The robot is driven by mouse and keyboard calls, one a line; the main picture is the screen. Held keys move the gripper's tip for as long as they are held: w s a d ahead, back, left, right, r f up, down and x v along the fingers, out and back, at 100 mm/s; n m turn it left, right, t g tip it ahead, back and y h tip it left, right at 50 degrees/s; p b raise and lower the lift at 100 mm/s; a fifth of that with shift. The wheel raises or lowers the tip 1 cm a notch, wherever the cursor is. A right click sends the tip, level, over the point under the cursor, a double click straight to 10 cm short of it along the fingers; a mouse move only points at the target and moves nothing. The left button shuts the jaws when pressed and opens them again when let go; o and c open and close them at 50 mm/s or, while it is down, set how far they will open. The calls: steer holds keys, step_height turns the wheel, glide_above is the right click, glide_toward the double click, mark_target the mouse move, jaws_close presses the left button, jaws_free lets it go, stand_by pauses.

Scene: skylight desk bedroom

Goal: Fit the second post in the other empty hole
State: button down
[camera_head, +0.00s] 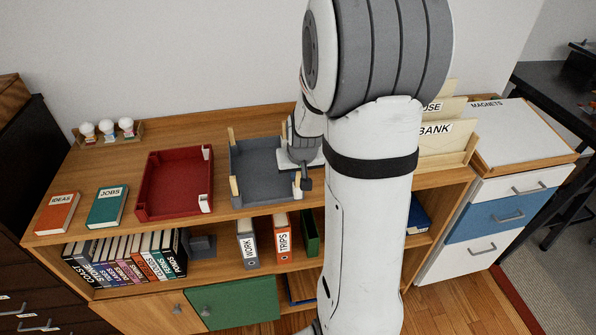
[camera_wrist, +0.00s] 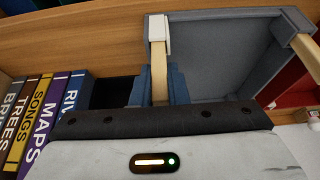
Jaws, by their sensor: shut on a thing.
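The grey tray (camera_head: 262,165) stands on the shelf top. Tan posts stand at its back left corner (camera_head: 231,135) and front left corner (camera_head: 234,187); a tan post also shows at its back right. My gripper (camera_head: 300,182) is at the front right corner, shut on a tan post (camera_head: 297,180). In the wrist view my blue fingers (camera_wrist: 158,88) close around this post (camera_wrist: 158,72), and its far end meets the white corner piece (camera_wrist: 157,30) of the tray. How deep it sits there I cannot tell. Another post (camera_wrist: 304,47) shows at the right.
A red tray (camera_head: 145,185) stands left of the grey tray. Books marked IDEAS (camera_head: 58,212) and JOBS (camera_head: 107,205) lie farther left. Card files (camera_head: 445,140) stand right of my arm. My arm hides part of the shelf top. Binders and books fill the shelf below.

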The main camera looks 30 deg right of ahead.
steer(key=c, duration=1.3)
jaws_free()
steer(key=shift+c, duration=0.2)
steer(key=v, duration=0.7)
steer(key=shift+s+r+b, duration=0.2)
steer(key=shift+r+b, duration=0.15)
steer(key=shift+a, duration=0.1)
steer(key=s+a+r+n+g+y, duration=0.1)
steer(key=s+a+r+n, duration=0.2)
steer(key=s+a, duration=0.9)
steer(key=s+r, duration=0.1)
steer(key=s, duration=0.3)
steer(key=shift+s+a+r, duration=0.25)
steer(key=shift+s+r, duration=0.1)
